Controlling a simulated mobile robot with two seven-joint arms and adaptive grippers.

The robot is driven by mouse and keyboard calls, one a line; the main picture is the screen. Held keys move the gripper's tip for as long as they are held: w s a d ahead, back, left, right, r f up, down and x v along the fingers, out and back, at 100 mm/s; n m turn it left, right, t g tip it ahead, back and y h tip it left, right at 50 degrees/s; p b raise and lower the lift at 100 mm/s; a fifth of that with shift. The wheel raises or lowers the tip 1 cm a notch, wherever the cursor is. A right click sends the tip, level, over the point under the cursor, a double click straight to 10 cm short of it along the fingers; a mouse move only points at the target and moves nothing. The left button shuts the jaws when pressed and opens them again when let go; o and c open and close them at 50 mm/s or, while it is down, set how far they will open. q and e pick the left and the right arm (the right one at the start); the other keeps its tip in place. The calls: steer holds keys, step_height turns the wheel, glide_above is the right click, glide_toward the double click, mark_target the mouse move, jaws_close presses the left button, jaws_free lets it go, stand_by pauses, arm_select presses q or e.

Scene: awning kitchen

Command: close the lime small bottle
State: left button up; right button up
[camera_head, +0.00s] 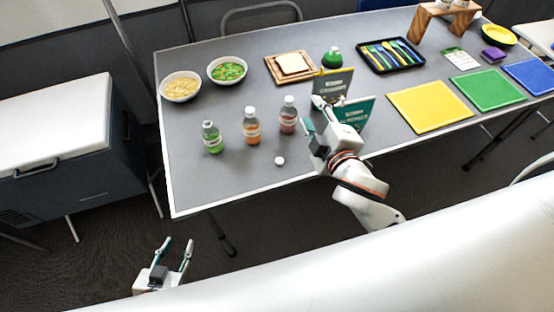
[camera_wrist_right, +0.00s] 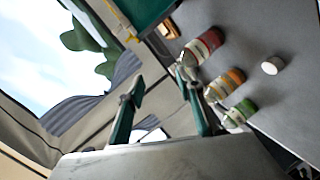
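The lime small bottle (camera_head: 212,138) stands upright at the left front of the grey table, and its neck shows no pale cap. It also shows in the right wrist view (camera_wrist_right: 239,115). A small white cap (camera_head: 280,160) lies on the table near the front edge, right of the bottle; the right wrist view shows it too (camera_wrist_right: 272,65). My right gripper (camera_head: 313,114) is open and empty over the table, right of the bottles and apart from the cap. My left gripper (camera_head: 177,246) is open and empty, low in front of the table.
A capped orange bottle (camera_head: 251,127) and a capped red bottle (camera_head: 288,115) stand right of the lime one. Upright books (camera_head: 333,84) are close to my right gripper. Two bowls (camera_head: 181,87) (camera_head: 227,71) sit behind. The table is clear around the cap.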

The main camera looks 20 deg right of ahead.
steer(key=w+a+r+n+t+y, duration=0.4)
steer(key=a+r+n+y, duration=0.25)
steer(key=a+r, duration=0.6)
steer(key=s+a+r+n+g+y, duration=0.3)
steer(key=s+a+r+n+y, duration=0.2)
steer(key=a+r+n+y, duration=0.6)
steer(key=s+a+f+n+g+y, duration=0.1)
steer(key=s+a+f+n+g, duration=0.2)
steer(key=s+a+n+g, duration=0.7)
steer(key=s+a+f+n+g+y, duration=0.1)
steer(key=s+a+f+n+g, duration=0.25)
steer(key=n+g, duration=0.75)
steer(key=w+d+f+n+t+h, duration=0.1)
steer(key=d+f+n+h, duration=0.4)
steer(key=f, duration=0.4)
steer(key=d+f+n+h, duration=0.3)
steer(key=f+n+h, duration=0.35)
steer(key=f, duration=0.25)
steer(key=w+d+f+t+h, duration=0.1)
steer(key=w+d+h, duration=0.1)
steer(key=w+d, duration=0.2)
steer(key=w+d+f+n+t+h, duration=0.1)
steer(key=w+d+f+h, duration=0.1)
steer(key=d, duration=0.7)
steer(key=w+d+f+n+t+h, duration=0.1)
steer(key=w+d+h, duration=0.2)
steer(key=w+d, duration=0.4)
steer(key=shift+f+t+h, duration=0.25)
steer(key=shift+t+h, duration=0.15)
